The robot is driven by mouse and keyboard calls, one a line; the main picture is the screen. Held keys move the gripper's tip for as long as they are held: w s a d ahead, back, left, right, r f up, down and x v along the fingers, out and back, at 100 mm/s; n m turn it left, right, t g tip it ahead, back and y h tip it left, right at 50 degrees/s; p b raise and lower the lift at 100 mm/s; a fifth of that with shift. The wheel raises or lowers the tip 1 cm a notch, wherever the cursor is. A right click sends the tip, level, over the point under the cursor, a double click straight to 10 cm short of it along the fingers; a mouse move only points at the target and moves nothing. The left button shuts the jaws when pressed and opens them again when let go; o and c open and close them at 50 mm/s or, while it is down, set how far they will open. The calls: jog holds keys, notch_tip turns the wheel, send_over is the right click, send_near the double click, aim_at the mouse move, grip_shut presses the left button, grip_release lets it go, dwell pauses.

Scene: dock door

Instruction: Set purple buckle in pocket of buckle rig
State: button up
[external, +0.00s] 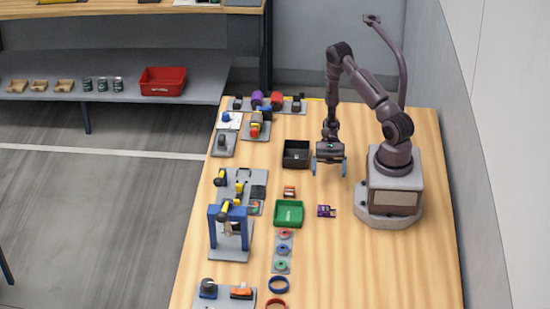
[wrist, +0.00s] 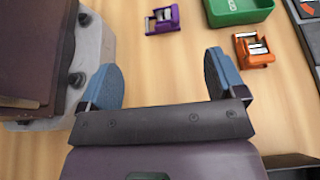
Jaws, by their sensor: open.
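The purple buckle (external: 326,211) lies on the wooden table between the green bin and my base. It also shows near the top of the wrist view (wrist: 162,19), ahead of my fingers and apart from them. My gripper (external: 329,168) is open and empty above the table, next to the black bin; its two blue fingers stand wide apart in the wrist view (wrist: 163,79). A grey fixture plate (external: 240,184) with yellow-handled clamps stands at the table's left side. It may be the buckle rig, but I cannot make out its pocket.
An orange buckle (external: 289,191) lies near the green bin (external: 289,214). A black bin (external: 296,154) stands left of my gripper. A blue press frame (external: 229,225) and a plate of colored rings (external: 283,250) stand further forward. The table's right front is clear.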

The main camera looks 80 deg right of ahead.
jog(key=w+a+r+n+h, duration=0.1)
jog(key=r+n+h, duration=0.4)
jog(key=r, duration=0.6)
jog(key=w+a+r+n+h, duration=0.2)
jog(key=r+n+h, duration=0.4)
jog(key=r, duration=0.5)
jog(key=shift+a+n, duration=0.9)
jog(key=shift+n, duration=0.3)
jog(key=s+a+r+n+t, duration=0.1)
jog(key=r, duration=0.1)
jog(key=s+a+r+n+t+h, duration=0.1)
jog(key=r+n+t, duration=0.1)
jog(key=r, duration=0.1)
jog(key=s+r+n+t+h, duration=0.1)
jog(key=r+t, duration=0.1)
jog(key=shift+a+r, duration=0.2)
jog(key=shift+a, duration=0.2)
jog(key=shift+c, duration=0.2)
jog(key=shift+s+r+n+t, duration=0.2)
jog(key=shift+n+t, duration=0.1)
jog(key=shift+c, duration=1.3)
